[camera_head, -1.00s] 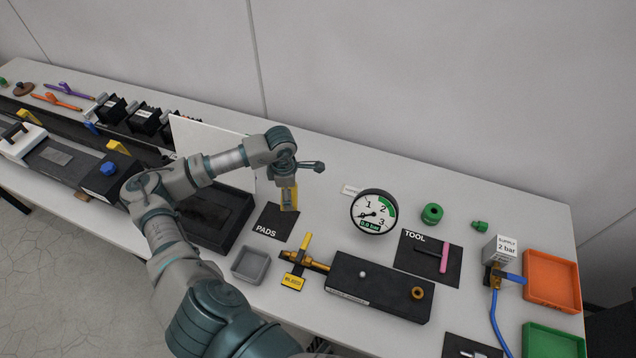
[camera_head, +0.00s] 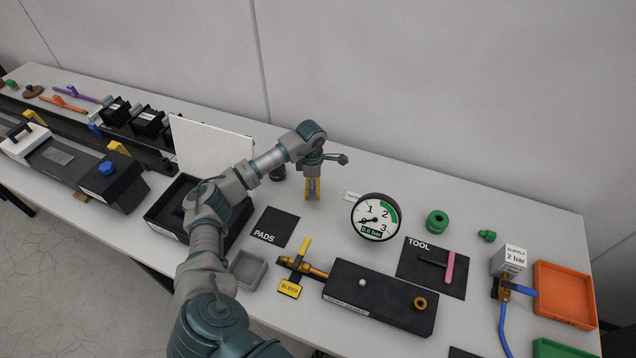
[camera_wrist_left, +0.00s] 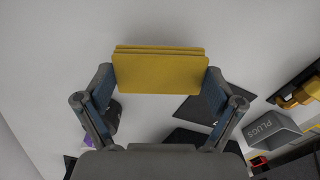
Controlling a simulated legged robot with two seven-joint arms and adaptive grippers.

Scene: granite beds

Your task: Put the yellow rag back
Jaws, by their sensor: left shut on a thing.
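The yellow rag (camera_head: 312,190) is a flat folded pad. My left gripper (camera_head: 313,175) is shut on it and holds it pointing down, behind and to the right of the black PADS mat (camera_head: 275,227). In the left wrist view the rag (camera_wrist_left: 160,73) spans between the two fingertips of my left gripper (camera_wrist_left: 160,80). The PADS mat looks bare in the head view. I cannot tell whether the rag's lower edge touches the bench. My right gripper is in neither view.
A pressure gauge (camera_head: 376,217) stands right of the rag, with a small white label (camera_head: 352,196) between them. A dark cylinder (camera_head: 278,172) stands to the left. A grey tray (camera_head: 248,268) and a black block with brass fittings (camera_head: 378,296) lie in front.

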